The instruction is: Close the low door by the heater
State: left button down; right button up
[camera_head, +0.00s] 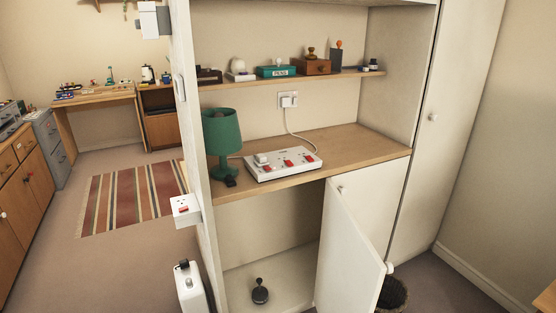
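The low door (346,255) is a white panel at the lower middle of the white cupboard. It stands open, swung out toward me, with its free edge at the right. A white knob (390,268) shows at that edge. The low compartment (265,225) to its left is exposed, and a small dark object with a round knob (260,291) stands on its floor. A white unit that looks like the heater (188,290) stands left of the cupboard, cut off by the bottom edge. Neither of my grippers is in view.
Another low door (375,200) looks shut behind the open one. A dark basket (394,293) stands on the floor beyond the open door. The worktop (365,147) above holds a green lamp (222,142) and a white switch box (283,163). Floor is clear at left.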

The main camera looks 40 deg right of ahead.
aim_at(350, 273)
jog(key=k+l+z, duration=0.1)
jog(key=l, duration=0.4)
jog(key=k+l, duration=0.1)
jog(key=l, duration=0.4)
jog(key=k+l+z, duration=0.15)
jog(key=l, duration=0.35)
